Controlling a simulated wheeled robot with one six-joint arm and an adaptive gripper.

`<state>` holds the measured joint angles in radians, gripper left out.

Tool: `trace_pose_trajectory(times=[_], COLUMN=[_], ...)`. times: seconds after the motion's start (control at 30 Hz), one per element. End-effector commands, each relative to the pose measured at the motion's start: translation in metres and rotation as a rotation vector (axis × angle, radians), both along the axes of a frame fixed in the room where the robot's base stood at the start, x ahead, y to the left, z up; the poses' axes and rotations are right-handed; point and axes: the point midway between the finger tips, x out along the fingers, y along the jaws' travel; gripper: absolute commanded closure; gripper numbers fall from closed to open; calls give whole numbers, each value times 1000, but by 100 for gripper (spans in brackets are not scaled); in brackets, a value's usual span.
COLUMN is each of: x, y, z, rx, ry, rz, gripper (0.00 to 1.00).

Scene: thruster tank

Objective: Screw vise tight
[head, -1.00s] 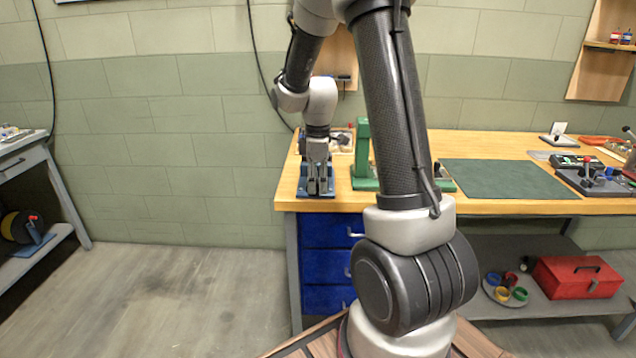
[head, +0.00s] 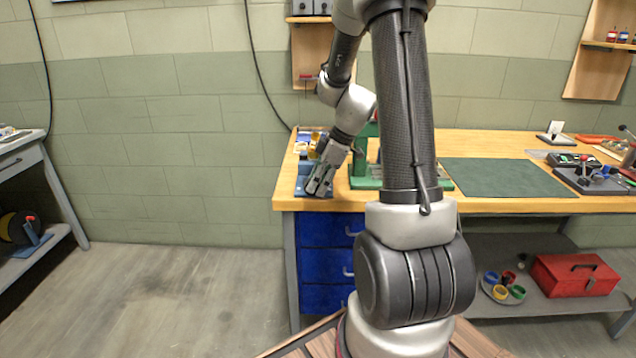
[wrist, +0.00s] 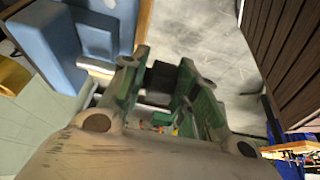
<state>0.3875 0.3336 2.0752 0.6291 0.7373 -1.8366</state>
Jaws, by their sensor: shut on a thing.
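The blue vise (head: 308,181) stands at the front left corner of the wooden bench. In the wrist view the vise body (wrist: 65,45) fills the upper left, with a silver screw rod (wrist: 95,68) coming from it toward my fingers. My gripper (head: 318,187) reaches down at a tilt in front of the vise and hides part of it. Its two green-padded fingers (wrist: 163,88) are shut on the vise handle (wrist: 162,76), a dark piece between the pads. The fingers and palm hide the rest of the handle. How far apart the vise jaws are I cannot tell.
A green press-like tool (head: 365,178) stands close to the right of my gripper on the bench (head: 460,203). A dark green mat (head: 505,178) lies further right. Blue drawers (head: 327,262) are below the vise. The floor left of the bench is open.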

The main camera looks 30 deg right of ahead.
Motion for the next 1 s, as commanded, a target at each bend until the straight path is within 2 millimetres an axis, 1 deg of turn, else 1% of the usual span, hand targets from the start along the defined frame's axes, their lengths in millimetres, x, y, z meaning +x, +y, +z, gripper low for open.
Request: trace_pose_trajectory(times=[0.03, 0.13, 0.17, 0.2, 0.23, 0.53, 0.67, 0.77, 1.0], x=[-6, -6, -6, -6, -6, -3, -4, -8, -21], y=[4, 4, 4, 4, 4, 2, -1, -7, -25], z=[-3, -3, -3, -3, -3, -2, 6, 21, 70], rx=[10, 9, 9, 9, 9, 5, 3, 2, 3], ry=[17, 17, 17, 17, 17, 11, 7, 5, 6], rz=[8, 8, 8, 7, 7, 4, 3, 2, 3], gripper=[94, 94, 64, 57, 55, 55, 55, 55, 55])
